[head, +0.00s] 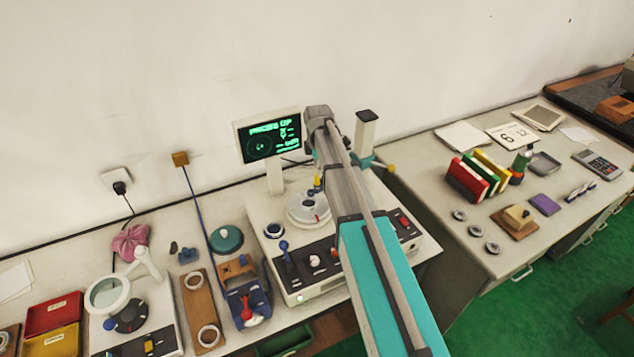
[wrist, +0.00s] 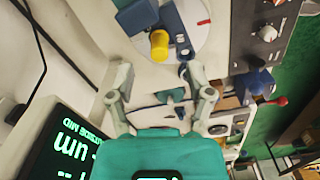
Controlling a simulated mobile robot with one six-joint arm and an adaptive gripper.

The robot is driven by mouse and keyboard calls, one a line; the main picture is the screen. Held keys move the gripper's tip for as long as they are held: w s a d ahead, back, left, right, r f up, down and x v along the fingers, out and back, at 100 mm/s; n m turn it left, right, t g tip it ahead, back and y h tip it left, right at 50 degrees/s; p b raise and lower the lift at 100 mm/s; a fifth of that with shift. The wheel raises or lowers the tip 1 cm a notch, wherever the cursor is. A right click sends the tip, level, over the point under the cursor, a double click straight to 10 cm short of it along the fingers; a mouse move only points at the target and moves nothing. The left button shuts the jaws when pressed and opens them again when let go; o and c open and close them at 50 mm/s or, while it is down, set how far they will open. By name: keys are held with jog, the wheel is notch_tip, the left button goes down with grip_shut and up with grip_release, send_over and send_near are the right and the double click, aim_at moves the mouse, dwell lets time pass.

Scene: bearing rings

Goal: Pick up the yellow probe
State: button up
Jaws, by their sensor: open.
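The yellow probe (wrist: 159,45) shows in the wrist view as a short yellow cylinder beside a dark blue block, over the edge of a pale round turntable with a red mark. In the head view a small yellow piece (head: 318,183) shows just above the turntable (head: 308,210), partly beside my arm. My gripper (wrist: 158,80) is open in the wrist view. Its two pale fingers are spread, with nothing between them, and the probe lies beyond the fingertips, apart from them. In the head view my arm hides the gripper.
A display screen (head: 268,136) stands close by the turntable. A pale column (head: 367,130) rises behind my arm. A blue fixture (head: 247,300) stands at left. The right desk holds books (head: 478,172) and small rings (head: 476,230).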

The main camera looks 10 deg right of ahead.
aim_at(317, 182)
jog(key=shift+a+f+b, duration=0.1)
jog(key=shift+f+b, duration=2.35)
jog(key=shift+f, duration=0.1)
grip_shut()
